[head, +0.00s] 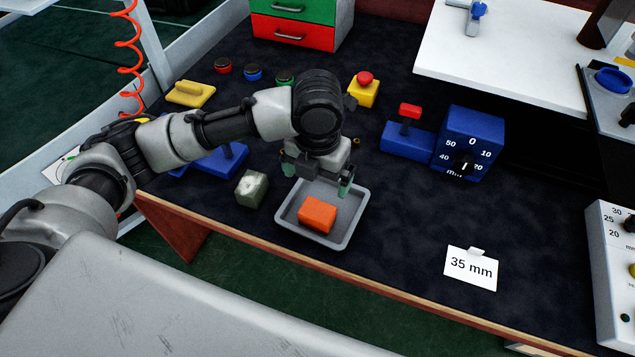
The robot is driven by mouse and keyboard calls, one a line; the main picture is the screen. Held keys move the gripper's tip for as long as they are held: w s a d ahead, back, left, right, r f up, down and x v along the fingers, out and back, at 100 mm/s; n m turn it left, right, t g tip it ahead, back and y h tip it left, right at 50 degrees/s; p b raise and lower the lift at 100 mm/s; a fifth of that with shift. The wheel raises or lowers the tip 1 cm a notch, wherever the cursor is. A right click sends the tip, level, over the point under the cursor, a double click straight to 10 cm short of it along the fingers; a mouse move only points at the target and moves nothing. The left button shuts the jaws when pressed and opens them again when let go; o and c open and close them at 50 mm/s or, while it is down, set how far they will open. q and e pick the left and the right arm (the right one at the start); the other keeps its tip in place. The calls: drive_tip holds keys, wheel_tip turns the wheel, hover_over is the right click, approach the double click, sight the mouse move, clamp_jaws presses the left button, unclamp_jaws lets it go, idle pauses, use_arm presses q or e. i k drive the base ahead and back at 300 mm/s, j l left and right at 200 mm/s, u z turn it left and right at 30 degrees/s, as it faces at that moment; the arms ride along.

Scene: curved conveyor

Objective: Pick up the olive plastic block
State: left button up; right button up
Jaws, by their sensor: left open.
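The olive plastic block (251,189) is a small grey-green cube on the dark table top, just left of a grey tray (283,229). My left gripper (317,179) is open and points down over the back part of the tray, to the right of the olive block and apart from it. Its two fingers have greenish tips, with nothing seen between them. An orange block (318,214) lies in the tray, in front of the gripper. My right gripper is not in view.
Blue lever boxes (222,160) stand behind the olive block. A yellow box with a red button (363,90) and a blue dial box (469,142) stand farther back and right. A 35 mm card (470,268) lies front right. The table's front edge (250,238) is near the block.

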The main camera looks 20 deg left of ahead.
sight(250, 189)
drive_tip(key=u, duration=1.15)
